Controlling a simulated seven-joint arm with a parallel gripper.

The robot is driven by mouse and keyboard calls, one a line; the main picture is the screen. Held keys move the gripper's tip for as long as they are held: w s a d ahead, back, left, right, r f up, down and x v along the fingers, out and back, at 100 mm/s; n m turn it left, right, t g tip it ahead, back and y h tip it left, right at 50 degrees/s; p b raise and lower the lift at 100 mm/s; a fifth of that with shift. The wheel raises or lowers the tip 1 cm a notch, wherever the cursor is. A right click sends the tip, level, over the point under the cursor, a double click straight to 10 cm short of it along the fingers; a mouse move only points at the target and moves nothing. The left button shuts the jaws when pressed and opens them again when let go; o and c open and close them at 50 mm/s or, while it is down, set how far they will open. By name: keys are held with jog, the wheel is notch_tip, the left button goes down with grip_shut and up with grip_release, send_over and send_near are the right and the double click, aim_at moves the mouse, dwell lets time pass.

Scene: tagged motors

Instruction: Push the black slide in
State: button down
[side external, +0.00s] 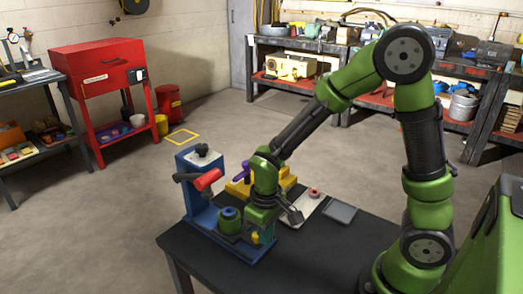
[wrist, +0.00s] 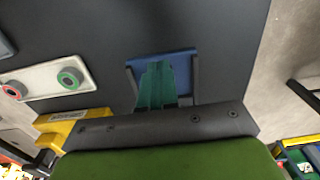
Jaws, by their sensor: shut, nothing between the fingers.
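My gripper (wrist: 157,66) shows in the wrist view as two teal-green fingers closed together, with nothing between them. They are over a blue surface (wrist: 182,62) with dark grey strips on both sides. In the side view my wrist is low at the right part of the blue fixture (side external: 198,205), beside a round green motor (side external: 230,219); the fingertips are hard to make out there. I cannot pick out the black slide with certainty; my wrist may hide it. Whether the fingers touch anything cannot be told.
The fixture has a red handle (side external: 208,179). A yellow block (side external: 237,188) stands behind, and a white panel with round buttons (wrist: 42,82) lies beside it. A grey tray (side external: 341,213) lies right of them. The dark table (side external: 330,245) is clear at front right.

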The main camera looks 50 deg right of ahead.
jog(key=shift+w, duration=3.8)
jog(key=shift+s, duration=1)
jog(key=shift+s+r, duration=0.5)
jog(key=shift+r, duration=0.5)
jog(key=shift+s+r, duration=0.55)
jog(key=shift+r, duration=0.45)
jog(key=shift+s+r, duration=0.5)
jog(key=shift+r, duration=0.5)
jog(key=shift+s+f, duration=0.15)
jog(key=s+d+r+m+t+y, duration=0.1)
jog(key=s+r+m+t, duration=0.1)
jog(key=r, duration=0.5)
jog(key=s+d+r+m+t+y, duration=0.1)
jog(key=s+r+m+t, duration=0.1)
jog(key=s+r+t, duration=0.3)
jog(key=shift+a+v, duration=0.25)
jog(key=shift+v, duration=1.4)
